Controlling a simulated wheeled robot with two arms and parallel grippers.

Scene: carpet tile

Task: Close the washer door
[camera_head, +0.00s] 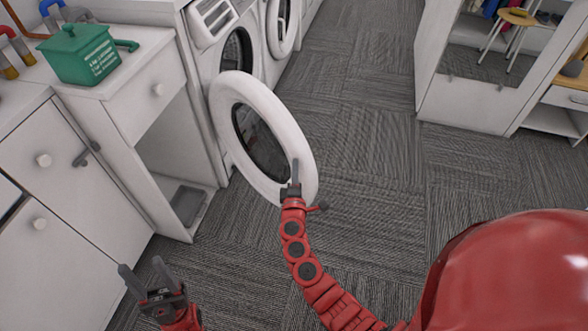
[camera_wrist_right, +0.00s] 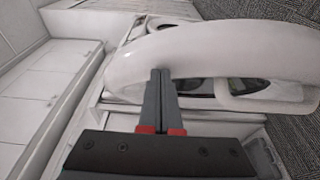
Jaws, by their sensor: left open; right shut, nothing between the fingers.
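The washer door (camera_head: 290,126), a white ring around dark glass, stands swung open from the front of the white washer (camera_head: 207,52). My right gripper (camera_head: 295,166) is shut and empty, and in the head view it overlaps the lower right part of the door's ring. In the right wrist view the shut fingers (camera_wrist_right: 160,75) point up at the white ring of the door (camera_wrist_right: 190,48); I cannot tell if they touch it. My left gripper (camera_head: 140,272) is open and empty at the lower left, apart from the door.
A white cabinet (camera_head: 60,190) with round knobs and a counter stands at the left. A second machine with a round door (camera_head: 283,25) stands beyond the washer. Carpet floor (camera_head: 365,150) is clear to the right.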

